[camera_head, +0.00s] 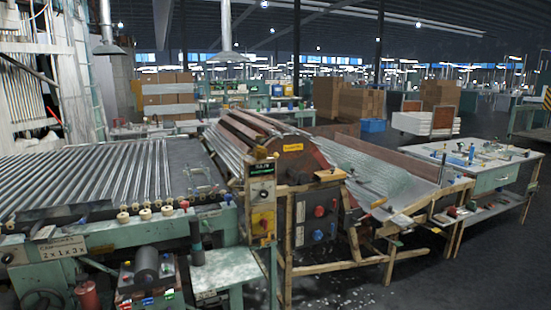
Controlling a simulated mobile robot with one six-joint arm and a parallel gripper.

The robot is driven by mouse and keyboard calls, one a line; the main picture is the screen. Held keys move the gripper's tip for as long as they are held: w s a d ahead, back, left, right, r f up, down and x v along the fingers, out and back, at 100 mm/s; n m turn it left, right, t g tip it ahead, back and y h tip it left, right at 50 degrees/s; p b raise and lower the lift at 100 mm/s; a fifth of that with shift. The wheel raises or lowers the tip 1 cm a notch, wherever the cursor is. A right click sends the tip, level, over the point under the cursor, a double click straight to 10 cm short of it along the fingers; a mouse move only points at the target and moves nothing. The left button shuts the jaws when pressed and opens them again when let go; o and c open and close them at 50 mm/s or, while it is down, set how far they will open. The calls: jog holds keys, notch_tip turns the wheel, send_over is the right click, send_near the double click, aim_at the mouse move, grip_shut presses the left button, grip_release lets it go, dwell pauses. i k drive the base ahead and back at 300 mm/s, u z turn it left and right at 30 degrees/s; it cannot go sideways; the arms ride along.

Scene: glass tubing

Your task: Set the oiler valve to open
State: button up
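I cannot pick out an oiler valve with certainty, and I cannot tell its setting. A green-framed machine with a bed of parallel rollers or tubes (95,180) fills the left. A control post (262,205) with a yellow panel stands at its right end. A grey box with red and blue knobs (318,220) is just right of the post. A dark cylinder (146,265) sits low at the front, above small coloured buttons. A red cylinder (87,297) is at the lower left, partly cut off by the frame. My gripper is not in view.
A ribbed drum (262,135) stands behind the post. A wooden-framed sloping bed (375,175) extends to the right. A small green table (225,268) stands in front of the machine. A workbench (480,160) with loose tools stands at the right. Dark floor (480,265) is open at the lower right.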

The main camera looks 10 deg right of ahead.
aim_at(276, 155)
jog(key=k, duration=1.25)
jog(key=u, duration=0.5)
jog(key=i, duration=0.7)
jog(key=u, duration=0.4)
jog(key=i, duration=1.45)
jog(key=z, duration=0.35)
